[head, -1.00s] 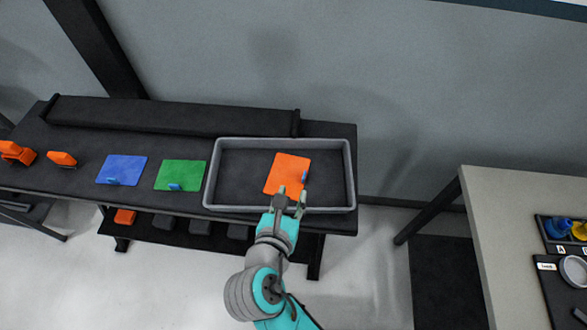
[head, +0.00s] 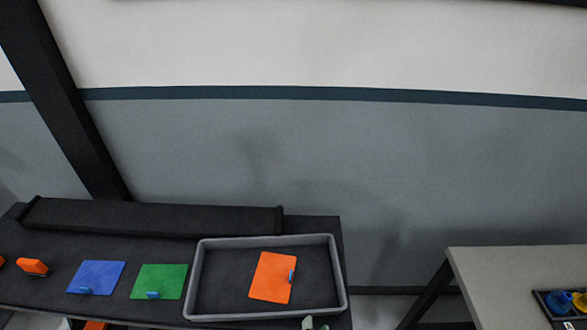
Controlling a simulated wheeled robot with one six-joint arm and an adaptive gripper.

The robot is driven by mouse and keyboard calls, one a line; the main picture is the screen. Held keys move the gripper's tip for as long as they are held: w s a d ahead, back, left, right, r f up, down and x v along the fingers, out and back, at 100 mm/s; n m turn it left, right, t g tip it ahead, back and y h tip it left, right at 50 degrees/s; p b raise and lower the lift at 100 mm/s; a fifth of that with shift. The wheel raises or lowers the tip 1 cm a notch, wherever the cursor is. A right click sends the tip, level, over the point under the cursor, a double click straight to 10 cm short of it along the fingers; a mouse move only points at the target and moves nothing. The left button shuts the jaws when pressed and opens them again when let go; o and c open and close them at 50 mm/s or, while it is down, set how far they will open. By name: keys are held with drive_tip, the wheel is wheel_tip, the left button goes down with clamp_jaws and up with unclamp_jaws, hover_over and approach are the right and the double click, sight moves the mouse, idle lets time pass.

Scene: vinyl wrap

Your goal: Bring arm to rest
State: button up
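My gripper (head: 314,324) shows only as a small grey tip at the bottom edge of the head view, just in front of the grey tray (head: 340,275). The rest of my arm is out of the picture, and I cannot tell whether the fingers are open or shut. An orange sheet (head: 270,277) with a small blue tab lies flat in the tray, apart from the gripper tip.
A blue sheet (head: 97,277) and a green sheet (head: 160,281) lie left of the tray on the dark bench (head: 310,225). An orange tool (head: 32,266) lies further left. A pale table (head: 510,270) stands at right.

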drive_tip(key=s+d+f+m+y, duration=0.2)
drive_tip(key=s+d+f+m, duration=0.2)
drive_tip(key=s+d+m, duration=0.65)
drive_tip(key=s+d+r+m+t+h, duration=0.1)
drive_tip(key=s+r+m, duration=0.3)
drive_tip(key=s+m, duration=0.3)
drive_tip(key=s+d+r+m+h, duration=0.1)
drive_tip(key=s+d+r+m, duration=0.1)
drive_tip(key=s+r+m, duration=0.2)
drive_tip(key=s+m, duration=0.3)
drive_tip(key=m, duration=0.4)
drive_tip(key=shift+s+t, duration=0.3)
drive_tip(key=shift+t, duration=0.1)
